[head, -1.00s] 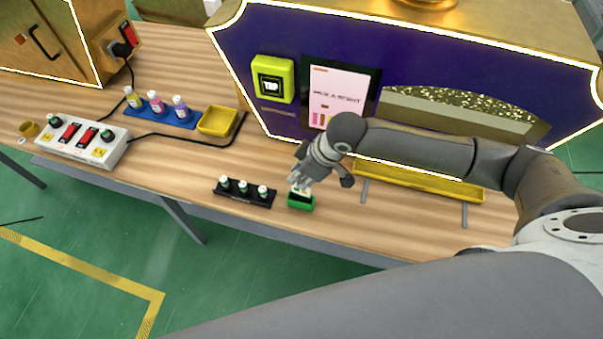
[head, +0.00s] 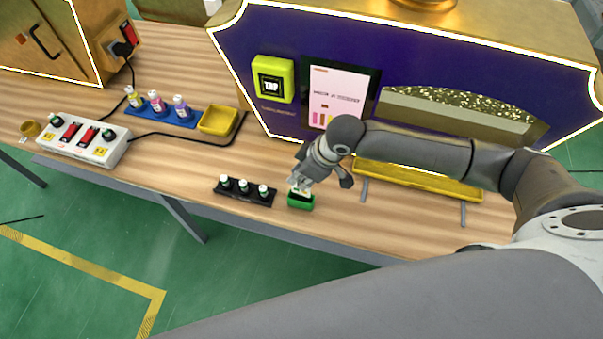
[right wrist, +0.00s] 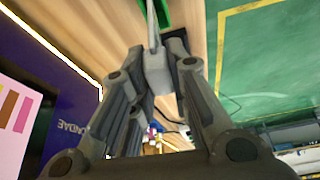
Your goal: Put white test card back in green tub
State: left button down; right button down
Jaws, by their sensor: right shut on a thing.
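The green tub (head: 301,202) stands near the table's front edge, right of a black rack. My right gripper (head: 299,184) points down just above the tub. In the right wrist view its fingers (right wrist: 157,72) are closed together on the white test card (right wrist: 153,26), seen edge-on as a thin pale strip. The card's lower end reaches to the green tub (right wrist: 163,12); I cannot tell how deep it sits. In the head view the card is mostly hidden by the fingers. My left gripper is not in view.
The black rack (head: 233,197) with small white-capped vials is close left of the tub. Behind are a blue tray (head: 172,122) with bottles, a yellow dish (head: 217,121) and the purple machine (head: 237,60). A button box (head: 82,143) stands far left.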

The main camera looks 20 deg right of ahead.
jog(key=shift+f+b, duration=1.05)
jog(key=shift+f, duration=1.45)
jog(key=c, duration=1.3)
grip_release()
jog(key=o, duration=0.7)
jog(key=shift+c, duration=0.2)
jog(key=shift+r, duration=0.2)
jog(key=shift+r+p, duration=0.7)
jog(key=shift+p, duration=0.4)
